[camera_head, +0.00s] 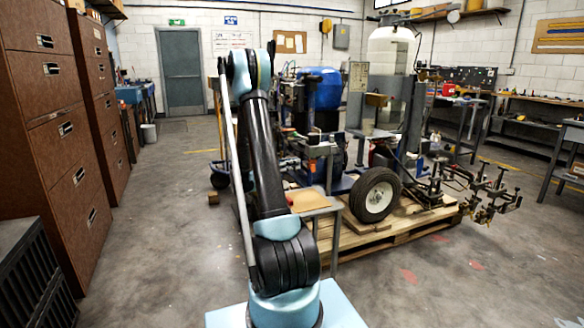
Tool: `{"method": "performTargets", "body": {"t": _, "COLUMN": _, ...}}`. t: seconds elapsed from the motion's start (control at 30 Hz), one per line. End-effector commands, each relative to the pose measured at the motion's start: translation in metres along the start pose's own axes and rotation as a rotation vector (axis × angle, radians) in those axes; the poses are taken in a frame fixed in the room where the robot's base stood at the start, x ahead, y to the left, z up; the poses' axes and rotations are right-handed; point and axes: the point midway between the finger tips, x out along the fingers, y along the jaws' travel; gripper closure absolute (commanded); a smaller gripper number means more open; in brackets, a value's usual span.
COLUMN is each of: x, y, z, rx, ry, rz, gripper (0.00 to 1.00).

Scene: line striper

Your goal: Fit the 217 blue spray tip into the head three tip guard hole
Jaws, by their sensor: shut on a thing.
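My arm rises in the middle of the head view and bends at the top. My gripper is not visible; the far end of the arm is hidden behind its own links. I cannot make out the blue spray tip. The line striper (326,88) stands on a wooden pallet (395,236), with a blue tank, a white tank and a black-tyred wheel (376,195). A row of dark metal heads with brass-coloured parts (482,190) sticks out at its right. Head three and its tip guard hole are too small to tell apart.
A small stand with a tan top (306,200) is just right of my arm, in front of the pallet. Brown drawer cabinets (52,130) line the left side. Workbenches (520,118) stand at the right. The concrete floor is open at front right and between cabinets and arm.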

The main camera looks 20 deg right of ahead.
Motion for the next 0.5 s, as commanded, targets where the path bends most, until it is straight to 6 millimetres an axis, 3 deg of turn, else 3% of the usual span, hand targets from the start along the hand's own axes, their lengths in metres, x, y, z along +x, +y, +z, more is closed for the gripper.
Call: {"method": "performTargets", "body": {"t": 0.5, "x": 0.0062, "y": 0.0, "z": 0.0, "rx": 0.0, "ry": 0.0, "rz": 0.0, "gripper": 1.0}}
